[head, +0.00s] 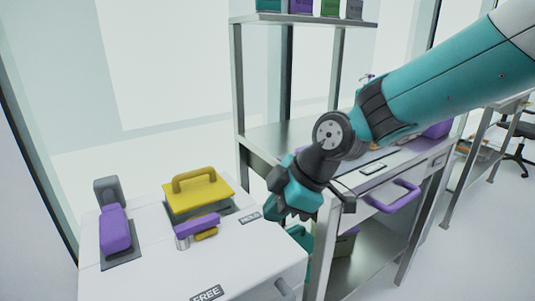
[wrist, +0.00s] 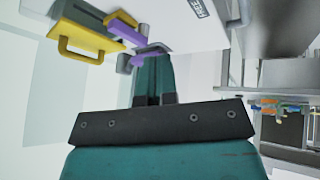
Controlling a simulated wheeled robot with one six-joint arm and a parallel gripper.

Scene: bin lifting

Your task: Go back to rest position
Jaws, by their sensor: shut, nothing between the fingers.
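My gripper (head: 298,212) is shut and empty. In the head view it hangs in the air in front of the metal shelf, to the right of the white cabinet, with my teal arm reaching in from the upper right. In the wrist view my gripper (wrist: 153,62) shows its two teal fingers together. They point toward the white cabinet, which shows upside down there, and I cannot tell how far off it is.
The white cabinet (head: 150,270) carries a yellow-handled lid (head: 200,196), a purple lever (head: 197,225) and a purple block (head: 115,230). A metal shelf (head: 243,100) stands behind my gripper, with a purple-handled drawer (head: 395,197).

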